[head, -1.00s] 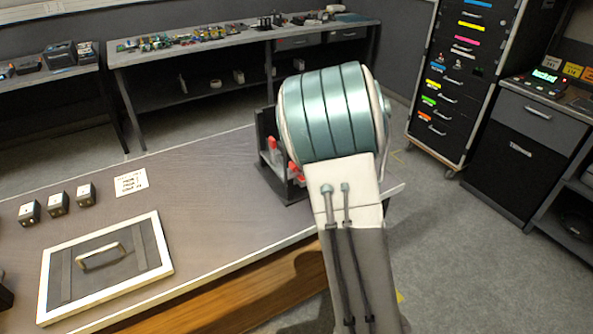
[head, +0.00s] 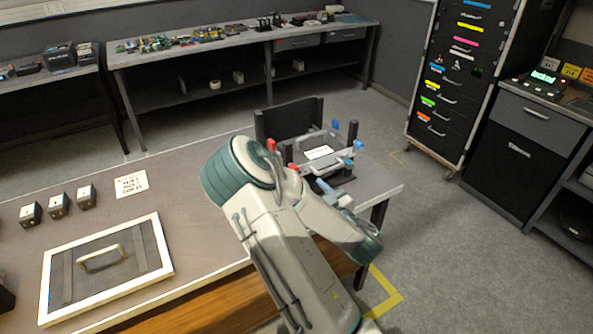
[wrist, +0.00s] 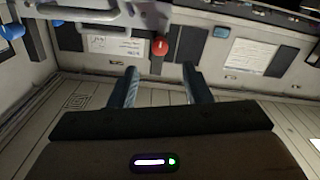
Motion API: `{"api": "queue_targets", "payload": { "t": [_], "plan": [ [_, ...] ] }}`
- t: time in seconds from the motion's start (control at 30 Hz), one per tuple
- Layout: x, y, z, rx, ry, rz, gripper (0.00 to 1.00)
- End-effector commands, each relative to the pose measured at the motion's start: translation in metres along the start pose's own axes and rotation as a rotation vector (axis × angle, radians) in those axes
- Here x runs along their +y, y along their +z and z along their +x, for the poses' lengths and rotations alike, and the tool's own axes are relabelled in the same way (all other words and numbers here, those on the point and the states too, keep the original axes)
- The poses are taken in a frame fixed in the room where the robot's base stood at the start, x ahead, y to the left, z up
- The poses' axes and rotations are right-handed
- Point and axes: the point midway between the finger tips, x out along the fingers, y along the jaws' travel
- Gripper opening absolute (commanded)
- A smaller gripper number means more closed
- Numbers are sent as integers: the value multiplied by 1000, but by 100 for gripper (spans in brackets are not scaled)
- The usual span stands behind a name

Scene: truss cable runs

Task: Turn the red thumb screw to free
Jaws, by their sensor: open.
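A red thumb screw (wrist: 160,46) shows in the wrist view on the grey wall of the fixture, above the gap between my fingers. My gripper (wrist: 161,72) is open and empty, its two fingers apart below the screw and not touching it. In the head view, two small red parts, one at the left (head: 271,145) and one nearer the middle (head: 293,167), show on the dark fixture (head: 290,118). I cannot tell which is the one in the wrist view. My arm hides part of the fixture, and my fingertips are not clear in the head view.
Blue knobs stand left (wrist: 12,30) and right (wrist: 222,31) of the red screw. A grey handle-like bar (wrist: 85,14) crosses the upper left of the wrist view. A framed panel with a handle (head: 105,262) and small boxes (head: 58,204) lie left on the table.

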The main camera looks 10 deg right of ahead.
Motion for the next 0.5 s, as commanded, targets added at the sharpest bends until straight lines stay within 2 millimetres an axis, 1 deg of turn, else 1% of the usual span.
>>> {"api": "queue_targets", "payload": {
  "t": [0.03,0.1,0.3,0.4,0.5],
  "plan": [
    [-2,-2,12,2,-6,-2,44],
    [-1,-2,28,1,-4,-2,44],
    [-1,-2,66,0,-3,-1,44],
    [0,-1,80,0,0,-2,44],
    [0,0,88,-1,0,-1,44]
  ]
}}
